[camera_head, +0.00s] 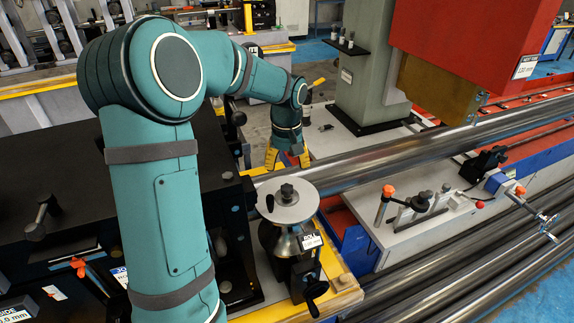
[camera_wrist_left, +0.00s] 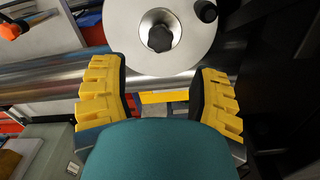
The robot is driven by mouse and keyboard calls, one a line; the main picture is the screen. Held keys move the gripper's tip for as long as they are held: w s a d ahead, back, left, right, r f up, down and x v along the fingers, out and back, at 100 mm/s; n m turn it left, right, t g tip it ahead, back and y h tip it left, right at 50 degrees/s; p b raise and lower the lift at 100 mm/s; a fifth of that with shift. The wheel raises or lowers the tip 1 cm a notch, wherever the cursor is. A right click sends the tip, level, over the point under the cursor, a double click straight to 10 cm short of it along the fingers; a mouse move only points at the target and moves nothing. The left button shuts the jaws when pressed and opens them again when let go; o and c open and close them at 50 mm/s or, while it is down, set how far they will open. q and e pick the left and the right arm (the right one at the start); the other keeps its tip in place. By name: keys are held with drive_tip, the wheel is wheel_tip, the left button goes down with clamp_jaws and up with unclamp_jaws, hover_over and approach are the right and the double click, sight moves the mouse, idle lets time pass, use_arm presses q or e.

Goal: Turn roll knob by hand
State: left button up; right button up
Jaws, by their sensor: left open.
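The roll unit shows in the middle of the head view, with a flat grey disc (camera_head: 308,207) on top. A black lobed knob (camera_head: 287,190) sits at the disc's centre and a small black handle knob (camera_head: 270,203) near its rim. A label starting "ROLL" (camera_head: 310,240) is on its front, above a black handwheel (camera_head: 315,289). My left gripper (camera_head: 287,157) is open and empty, just behind the disc, yellow fingers down. In the left wrist view the disc (camera_wrist_left: 125,45) and centre knob (camera_wrist_left: 160,38) lie beyond the open fingers (camera_wrist_left: 160,97). My right gripper is out of view.
A long steel tube (camera_head: 390,158) runs behind the roll unit, close to the gripper. A red machine housing (camera_head: 470,45) stands at upper right. A grey plate with toggle clamps (camera_head: 425,225) lies to the right. More tubes (camera_head: 480,285) lie at lower right.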

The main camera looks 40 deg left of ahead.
sight(287, 187)
use_arm(q)
drive_tip(key=shift+s+d+f+b, duration=0.1)
drive_tip(key=shift+s+f+b, duration=0.05)
drive_tip(key=shift+f+b, duration=0.5)
wheel_tip(287, 187, down, 7)
drive_tip(key=b, duration=0.5)
drive_tip(key=shift+r, duration=0.3)
drive_tip(key=shift+c, duration=0.2)
drive_tip(key=c, duration=0.9)
